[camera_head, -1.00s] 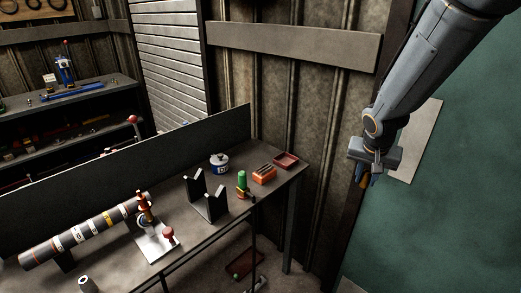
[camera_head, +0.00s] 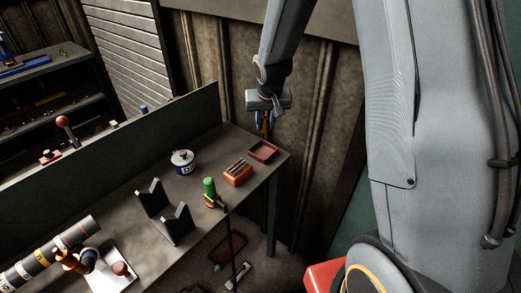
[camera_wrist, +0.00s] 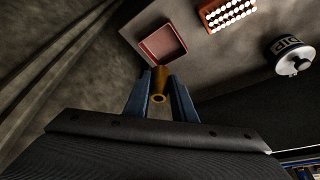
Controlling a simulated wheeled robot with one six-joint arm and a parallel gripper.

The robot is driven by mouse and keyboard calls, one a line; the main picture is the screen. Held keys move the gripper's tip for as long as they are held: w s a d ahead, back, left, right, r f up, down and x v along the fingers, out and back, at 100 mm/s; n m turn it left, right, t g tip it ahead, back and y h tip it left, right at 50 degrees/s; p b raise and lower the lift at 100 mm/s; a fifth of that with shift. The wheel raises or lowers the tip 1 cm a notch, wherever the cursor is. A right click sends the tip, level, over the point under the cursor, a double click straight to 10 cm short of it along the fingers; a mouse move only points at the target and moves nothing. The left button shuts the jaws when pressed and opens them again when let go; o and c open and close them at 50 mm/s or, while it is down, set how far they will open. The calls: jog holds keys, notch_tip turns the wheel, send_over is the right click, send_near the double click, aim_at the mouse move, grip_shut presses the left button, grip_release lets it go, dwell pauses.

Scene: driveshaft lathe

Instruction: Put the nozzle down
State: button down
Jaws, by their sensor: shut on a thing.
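The nozzle (camera_wrist: 160,82) is a small brass-coloured tube with a hole in its near end. My gripper (camera_wrist: 161,92) is shut on it, with a blue finger on each side, in the wrist view. In the head view my gripper (camera_head: 265,124) hangs above and behind the far right end of the bench, pointing down. The nozzle shows there only as a small orange-brown bit between the fingers. It is held in the air, apart from the bench. A shallow red tray (camera_head: 263,151) lies empty at the bench's far right corner; it also shows ahead of the nozzle in the wrist view (camera_wrist: 146,56).
A corrugated wall stands behind. A banded shaft (camera_head: 50,254) lies at front left.

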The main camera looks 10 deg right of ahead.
aim_at(265, 132)
jog(key=shift+w+a+f+n+p, duration=0.15)
jog(key=shift+w+f+n+p, duration=0.25)
jog(key=shift+f+n, duration=0.2)
notch_tip(265, 132, down, 5)
jog(key=shift+f, duration=0.1)
notch_tip(265, 132, down, 5)
jog(key=b, duration=0.4)
jog(key=shift+w+r+b, duration=0.1)
jog(key=shift+r+b, duration=0.1)
jog(key=shift+b, duration=0.2)
jog(key=shift+f, duration=0.1)
jog(key=c, duration=1.9)
grip_release()
jog(key=shift+o, duration=0.7)
